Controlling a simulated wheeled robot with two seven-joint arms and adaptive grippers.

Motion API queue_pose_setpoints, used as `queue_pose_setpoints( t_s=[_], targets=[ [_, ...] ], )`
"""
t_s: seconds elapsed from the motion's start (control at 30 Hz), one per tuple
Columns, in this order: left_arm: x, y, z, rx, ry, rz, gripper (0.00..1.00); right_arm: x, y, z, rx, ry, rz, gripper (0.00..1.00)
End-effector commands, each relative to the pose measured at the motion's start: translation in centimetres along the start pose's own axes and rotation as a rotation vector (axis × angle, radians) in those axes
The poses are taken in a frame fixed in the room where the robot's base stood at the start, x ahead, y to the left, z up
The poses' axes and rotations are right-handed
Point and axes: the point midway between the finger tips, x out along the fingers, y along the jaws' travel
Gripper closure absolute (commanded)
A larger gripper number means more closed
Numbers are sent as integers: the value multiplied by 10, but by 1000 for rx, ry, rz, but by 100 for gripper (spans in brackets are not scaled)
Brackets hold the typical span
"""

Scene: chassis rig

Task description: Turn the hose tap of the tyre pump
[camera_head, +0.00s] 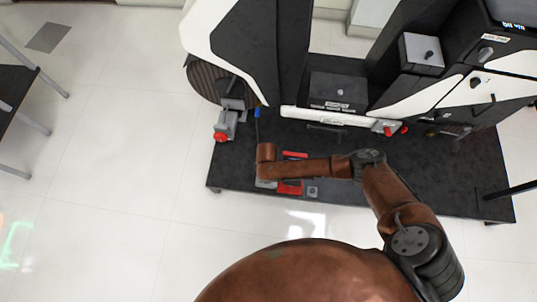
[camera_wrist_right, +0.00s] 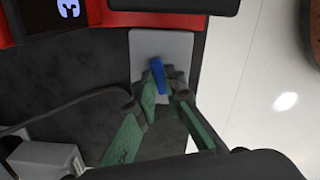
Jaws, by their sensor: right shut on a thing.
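The tyre pump is a red and black box (camera_head: 290,188) on the dark platform, partly hidden under my right arm in the head view. In the right wrist view its red body (camera_wrist_right: 170,20) fills the top, with a lit digit on a dark display. A light grey plate (camera_wrist_right: 150,48) sits beside it, with the small blue hose tap (camera_wrist_right: 158,77) over it. My right gripper (camera_wrist_right: 162,88), with green fingers, is shut on the blue tap; the exact contact is partly hidden by dark fingertips. In the head view the gripper is hidden below my wrist. My left gripper is not in view.
A dark hose or cable (camera_wrist_right: 70,103) runs left of the gripper. A grey block (camera_wrist_right: 45,160) is at the lower left. A black and white machine (camera_head: 335,90) stands behind the pump. A grey clamp with a red knob (camera_head: 222,130) is at the platform's left. Floor in front is clear.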

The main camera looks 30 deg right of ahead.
Motion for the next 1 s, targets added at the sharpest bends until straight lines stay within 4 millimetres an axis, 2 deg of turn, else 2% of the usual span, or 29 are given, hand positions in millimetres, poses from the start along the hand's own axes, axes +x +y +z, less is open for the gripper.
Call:
queue_pose_setpoints(
  t_s=[0.1, 0.4, 0.7, 1.0],
  targets=[
    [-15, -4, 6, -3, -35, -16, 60, -3, 1, 0, -105, -1, 2, 100],
    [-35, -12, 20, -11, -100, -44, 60, -1, 0, 0, -352, -1, 1, 100],
    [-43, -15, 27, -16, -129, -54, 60, 0, 0, 0, -511, -1, -1, 100],
    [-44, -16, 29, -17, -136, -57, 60, 0, 0, 0, -567, 0, -1, 100]
  ],
)
